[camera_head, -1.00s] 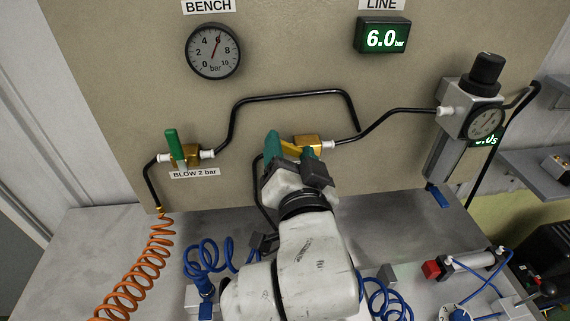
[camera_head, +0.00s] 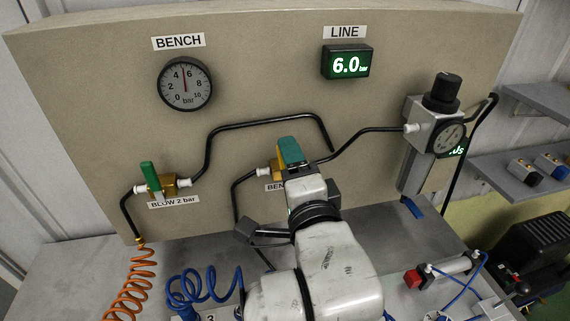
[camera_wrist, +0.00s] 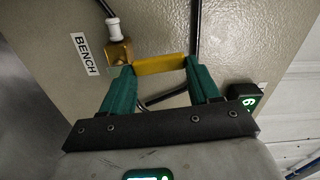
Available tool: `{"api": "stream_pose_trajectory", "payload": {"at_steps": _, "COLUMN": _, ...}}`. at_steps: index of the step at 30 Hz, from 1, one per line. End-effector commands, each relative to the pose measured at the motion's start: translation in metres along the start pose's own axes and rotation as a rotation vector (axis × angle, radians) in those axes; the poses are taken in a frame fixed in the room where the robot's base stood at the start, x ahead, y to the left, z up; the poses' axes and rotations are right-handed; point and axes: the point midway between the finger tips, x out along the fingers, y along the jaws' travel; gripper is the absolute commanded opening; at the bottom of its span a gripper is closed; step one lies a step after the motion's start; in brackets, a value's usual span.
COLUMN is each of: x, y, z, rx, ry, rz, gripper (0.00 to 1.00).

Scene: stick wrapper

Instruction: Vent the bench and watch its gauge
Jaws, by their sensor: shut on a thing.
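The BENCH gauge (camera_head: 185,84) is a round black-rimmed dial on the panel at upper left. Its needle points nearly straight up between 4 and 6, about 5 bar. My gripper (camera_head: 290,152) has green fingers and is at the bench valve, low on the panel's middle. In the wrist view, my gripper (camera_wrist: 158,80) is shut on the valve's yellow handle (camera_wrist: 160,65), which spans between the fingertips. The brass valve body (camera_wrist: 120,52) is just left of the handle, beside the BENCH label (camera_wrist: 84,54). In the head view my arm hides much of the valve.
The LINE display (camera_head: 347,62) reads 6.0 bar. A green-handled blow valve (camera_head: 150,177) is to the left, above an orange coiled hose (camera_head: 130,285). A regulator (camera_head: 432,125) with a black knob is at right. Black pipes run close around my gripper.

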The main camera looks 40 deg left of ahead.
Motion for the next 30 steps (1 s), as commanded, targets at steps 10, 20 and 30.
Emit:
{"api": "stream_pose_trajectory", "payload": {"at_steps": 10, "x": -0.0001, "y": 0.0023, "z": -0.0073, "rx": 0.127, "ry": 0.002, "rz": 0.002, "gripper": 0.06}}
{"api": "stream_pose_trajectory", "payload": {"at_steps": 20, "x": 0.0000, "y": 0.0031, "z": -0.0084, "rx": 0.148, "ry": 0.002, "rz": 0.002, "gripper": 0.06}}
{"api": "stream_pose_trajectory", "payload": {"at_steps": 30, "x": 0.0000, "y": 0.0031, "z": -0.0083, "rx": 0.147, "ry": 0.002, "rz": 0.002, "gripper": 0.74}}
